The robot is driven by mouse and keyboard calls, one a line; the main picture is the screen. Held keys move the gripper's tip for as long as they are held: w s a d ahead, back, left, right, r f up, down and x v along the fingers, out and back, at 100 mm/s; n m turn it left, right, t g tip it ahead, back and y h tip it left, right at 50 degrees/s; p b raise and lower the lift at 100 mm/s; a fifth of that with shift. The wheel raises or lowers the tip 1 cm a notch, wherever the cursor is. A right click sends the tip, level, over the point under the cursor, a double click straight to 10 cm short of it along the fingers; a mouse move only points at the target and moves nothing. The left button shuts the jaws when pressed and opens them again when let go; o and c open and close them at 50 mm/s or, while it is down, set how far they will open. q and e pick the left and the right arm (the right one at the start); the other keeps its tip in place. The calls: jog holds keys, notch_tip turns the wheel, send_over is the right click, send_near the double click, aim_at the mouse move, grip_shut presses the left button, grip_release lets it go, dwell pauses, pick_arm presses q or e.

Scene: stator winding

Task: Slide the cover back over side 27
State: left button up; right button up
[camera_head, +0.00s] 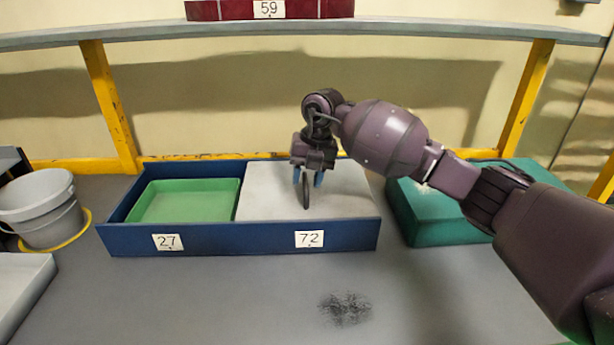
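A blue box (210,238) stands on the grey table, with label 27 (168,242) on its front left and label 72 (309,239) on its front right. Side 27 is open and shows a green tray (185,202) that looks empty. A light grey cover (268,192) lies over side 72. My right gripper (307,180) points down above the cover, at a dark ring-like handle (306,192) that stands up from it. The handle shows between the blue-tipped fingers; I cannot tell whether they grip it. My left gripper is not in view.
A grey bucket (45,210) stands left of the box, and a pale slab (22,285) lies at the left front. A teal case (436,215) is at the right, under my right arm. A shelf (420,27) on yellow posts runs behind. The table in front is clear except for a dark smudge (344,309).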

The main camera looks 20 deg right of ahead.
jog(key=shift+c, duration=0.3)
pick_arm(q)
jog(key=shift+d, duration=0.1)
pick_arm(e)
grip_shut()
jog(key=shift+a, duration=0.1)
